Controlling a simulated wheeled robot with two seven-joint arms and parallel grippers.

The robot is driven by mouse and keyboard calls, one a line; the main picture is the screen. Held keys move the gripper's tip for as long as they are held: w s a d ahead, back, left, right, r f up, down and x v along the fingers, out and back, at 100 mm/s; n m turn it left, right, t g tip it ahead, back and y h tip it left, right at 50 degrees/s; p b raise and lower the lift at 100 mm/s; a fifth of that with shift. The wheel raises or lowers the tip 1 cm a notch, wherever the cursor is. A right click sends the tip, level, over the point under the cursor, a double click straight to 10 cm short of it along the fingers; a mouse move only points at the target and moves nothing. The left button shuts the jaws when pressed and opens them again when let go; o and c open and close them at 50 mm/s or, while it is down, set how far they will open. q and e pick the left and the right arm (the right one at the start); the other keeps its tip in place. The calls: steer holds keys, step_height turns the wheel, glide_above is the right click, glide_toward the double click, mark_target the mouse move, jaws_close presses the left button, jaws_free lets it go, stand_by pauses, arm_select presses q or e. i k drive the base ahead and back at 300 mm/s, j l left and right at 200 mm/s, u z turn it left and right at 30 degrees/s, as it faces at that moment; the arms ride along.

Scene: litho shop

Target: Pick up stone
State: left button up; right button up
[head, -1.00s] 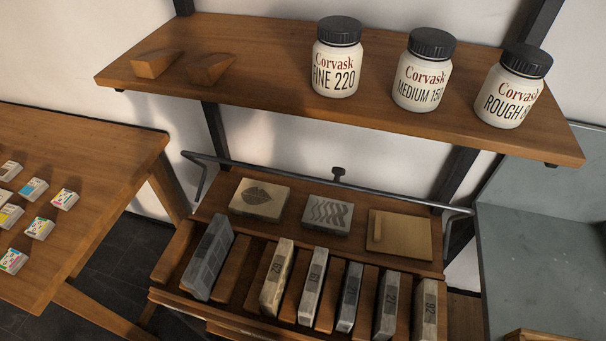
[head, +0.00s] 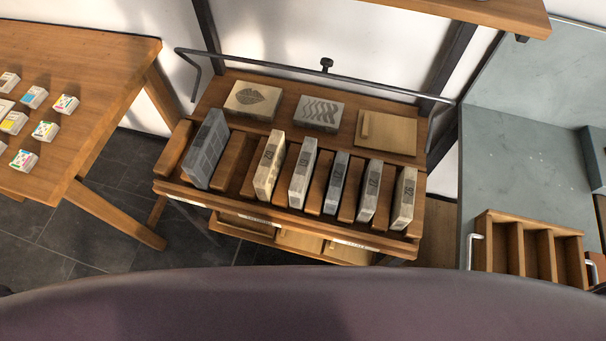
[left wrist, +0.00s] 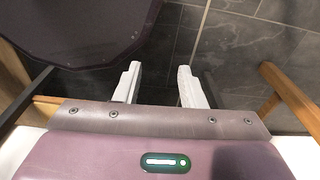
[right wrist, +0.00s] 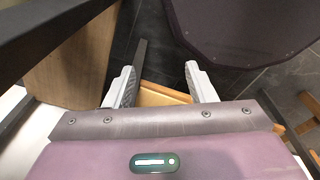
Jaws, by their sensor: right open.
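Several grey and beige stone slabs stand on edge in the slots of a wooden rack (head: 283,221) in the head view. They include a large grey one (head: 207,148) at the left, a beige one (head: 269,164), grey ones (head: 303,172) (head: 336,181) (head: 370,190) and a pale one (head: 404,198) at the right. Behind them lie a flat stone with a leaf picture (head: 252,99) and one with a wavy picture (head: 319,112). My left gripper (left wrist: 157,72) and my right gripper (right wrist: 159,72) are open and empty in their wrist views, away from the stones.
A wooden board (head: 386,132) lies beside the flat stones. A dark rail (head: 330,71) runs behind the rack. A table with small packs (head: 34,97) stands left. An empty slotted wooden crate (head: 530,222) sits on the grey surface (head: 495,150) at right.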

mark_target(300, 180)
steer(key=k+j+u, duration=0.55)
steer(key=k+j, duration=0.2)
